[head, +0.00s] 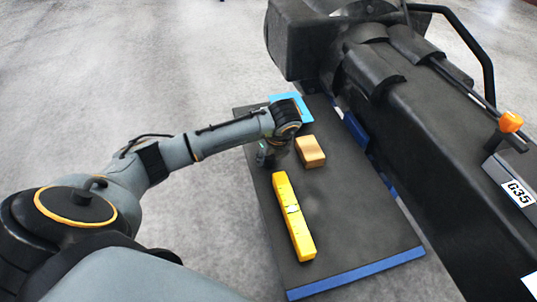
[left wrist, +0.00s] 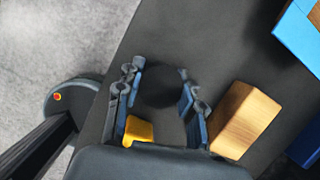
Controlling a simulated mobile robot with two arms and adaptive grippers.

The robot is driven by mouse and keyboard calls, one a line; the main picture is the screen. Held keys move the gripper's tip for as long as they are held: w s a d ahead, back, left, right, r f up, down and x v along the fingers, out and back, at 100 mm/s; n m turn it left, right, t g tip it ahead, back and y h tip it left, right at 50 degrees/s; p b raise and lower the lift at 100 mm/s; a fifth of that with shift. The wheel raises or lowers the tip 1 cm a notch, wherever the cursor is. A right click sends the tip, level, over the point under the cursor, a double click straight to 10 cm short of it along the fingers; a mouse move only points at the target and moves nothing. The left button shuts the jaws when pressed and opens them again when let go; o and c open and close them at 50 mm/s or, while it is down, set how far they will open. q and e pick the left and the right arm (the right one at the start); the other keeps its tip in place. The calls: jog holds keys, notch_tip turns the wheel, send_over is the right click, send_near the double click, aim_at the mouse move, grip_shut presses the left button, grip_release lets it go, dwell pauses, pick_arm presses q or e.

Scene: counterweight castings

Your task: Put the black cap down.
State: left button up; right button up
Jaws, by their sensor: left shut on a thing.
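The black cap (left wrist: 160,88) is a dark round shape between the fingers of my left gripper (left wrist: 161,80) in the left wrist view. The gripper is shut on it, with one finger on each side. In the head view my left gripper (head: 268,157) points down low over the dark grey mat-like board (head: 345,215), near its left edge. The cap cannot be made out there. Whether the cap touches the board is hard to tell, dark on dark. My right gripper is not in view.
A wooden block (head: 310,151) lies just right of the gripper. A yellow bar, like a spirit level (head: 293,217), lies on the near side. A light-blue flat piece (head: 290,103) lies at the far end. A big black machine (head: 440,130) stands along the right. The board's near right part is clear.

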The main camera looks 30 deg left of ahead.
pick_arm(q)
jog(key=o, duration=1)
jog(key=shift+o, duration=0.2)
jog(key=shift+d+r, duration=0.1)
jog(key=shift+r, duration=0.15)
jog(key=b+v, duration=0.1)
jog(key=v, duration=1)
jog(key=shift+r, duration=0.3)
jog(key=shift+f, duration=0.1)
